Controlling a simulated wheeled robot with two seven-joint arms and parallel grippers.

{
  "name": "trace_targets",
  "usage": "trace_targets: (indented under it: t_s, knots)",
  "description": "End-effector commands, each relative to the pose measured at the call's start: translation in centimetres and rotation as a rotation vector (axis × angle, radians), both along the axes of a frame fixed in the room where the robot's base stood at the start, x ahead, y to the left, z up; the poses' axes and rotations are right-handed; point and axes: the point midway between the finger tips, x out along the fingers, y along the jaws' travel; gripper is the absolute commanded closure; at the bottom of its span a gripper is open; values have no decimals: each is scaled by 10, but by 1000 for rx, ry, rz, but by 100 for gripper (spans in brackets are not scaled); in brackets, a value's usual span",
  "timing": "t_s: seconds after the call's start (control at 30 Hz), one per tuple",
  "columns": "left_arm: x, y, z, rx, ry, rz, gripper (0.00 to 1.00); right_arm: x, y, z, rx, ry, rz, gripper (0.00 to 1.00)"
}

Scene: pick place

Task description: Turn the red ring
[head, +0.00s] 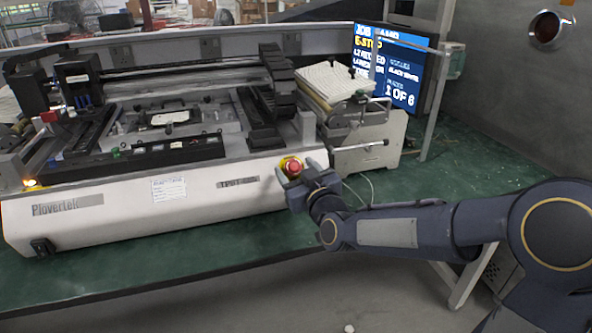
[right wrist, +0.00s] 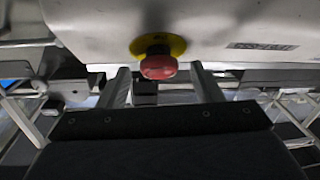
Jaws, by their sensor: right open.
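The red ring looks like a round red knob (head: 293,169) on a yellow disc, set in the front face of the pale machine labelled Plovertek (head: 130,215). In the right wrist view the red knob (right wrist: 158,66) sticks out from its yellow disc (right wrist: 158,45). My right gripper (head: 302,172) is at the knob, with its fingers pointing at the machine's front. In the right wrist view its fingers (right wrist: 160,85) are apart, one on each side of the knob, with a gap showing on both sides. My left gripper is not in view.
The machine stands on a green table (head: 200,268). To its right are a stack of paper (head: 332,82) on a feeder and a monitor (head: 398,65) reading "E-STOP". The green surface at the right is mostly clear. A thin cable lies near my right arm.

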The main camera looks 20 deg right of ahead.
Motion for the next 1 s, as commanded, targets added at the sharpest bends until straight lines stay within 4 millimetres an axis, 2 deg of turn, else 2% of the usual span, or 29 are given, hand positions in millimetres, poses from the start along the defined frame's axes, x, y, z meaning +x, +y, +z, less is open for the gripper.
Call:
trace_targets:
  t_s: [0.1, 0.37, 0.7, 1.0]
  knots:
    - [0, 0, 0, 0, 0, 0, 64, 6, 1, -1, 1, 1, 0, 41]
    - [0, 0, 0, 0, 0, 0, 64, 7, 1, 0, 1, 1, 0, 42]
    - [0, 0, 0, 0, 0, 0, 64, 7, 1, 0, 1, 1, 0, 85]
    - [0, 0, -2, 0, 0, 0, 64, 7, 2, -1, 33, 2, -27, 85]
